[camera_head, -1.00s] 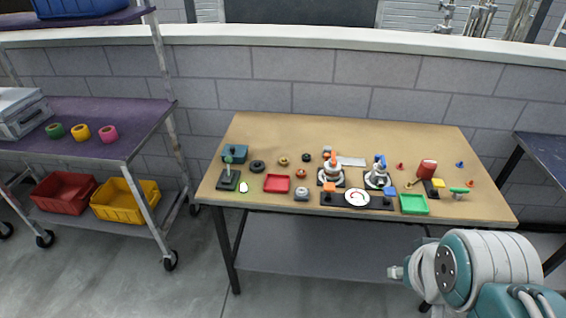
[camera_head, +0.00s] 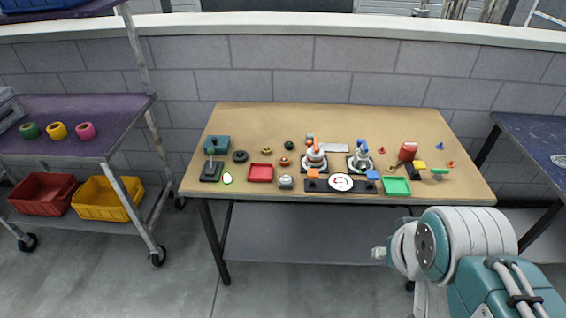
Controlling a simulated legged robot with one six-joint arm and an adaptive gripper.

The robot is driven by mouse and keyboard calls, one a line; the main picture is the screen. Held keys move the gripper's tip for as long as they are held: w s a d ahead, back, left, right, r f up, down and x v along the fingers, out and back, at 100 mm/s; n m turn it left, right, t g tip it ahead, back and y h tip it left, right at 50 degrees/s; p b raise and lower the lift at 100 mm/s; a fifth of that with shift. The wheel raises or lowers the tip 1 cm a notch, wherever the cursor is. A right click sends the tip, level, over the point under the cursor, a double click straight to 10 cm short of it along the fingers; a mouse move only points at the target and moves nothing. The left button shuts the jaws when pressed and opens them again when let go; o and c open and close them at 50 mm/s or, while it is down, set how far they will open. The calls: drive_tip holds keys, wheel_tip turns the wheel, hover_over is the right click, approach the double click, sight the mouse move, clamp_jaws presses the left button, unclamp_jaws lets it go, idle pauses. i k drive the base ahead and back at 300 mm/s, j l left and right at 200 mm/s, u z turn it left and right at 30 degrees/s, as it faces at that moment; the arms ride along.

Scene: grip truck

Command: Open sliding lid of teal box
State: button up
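The teal box (camera_head: 216,144) sits at the back left of the wooden table (camera_head: 290,118). It is small in this view, and I cannot make out its lid or whether it is open. My arm shows at the lower right, in front of the table and well apart from the box. The fingers of my gripper do not show.
A red tray (camera_head: 261,173), a green tray (camera_head: 396,186) and a black strip with a white dial (camera_head: 340,183) lie along the table's front. A purple-shelved cart (camera_head: 80,110) stands left. Another table (camera_head: 530,145) stands right. The table's back strip is clear.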

sight(222, 143)
drive_tip(key=i+j, duration=0.3)
drive_tip(key=j, duration=0.15)
drive_tip(key=i+j, duration=0.25)
drive_tip(key=j, duration=0.15)
drive_tip(key=i+j, duration=0.3)
drive_tip(key=j, duration=0.15)
drive_tip(key=u, duration=0.05)
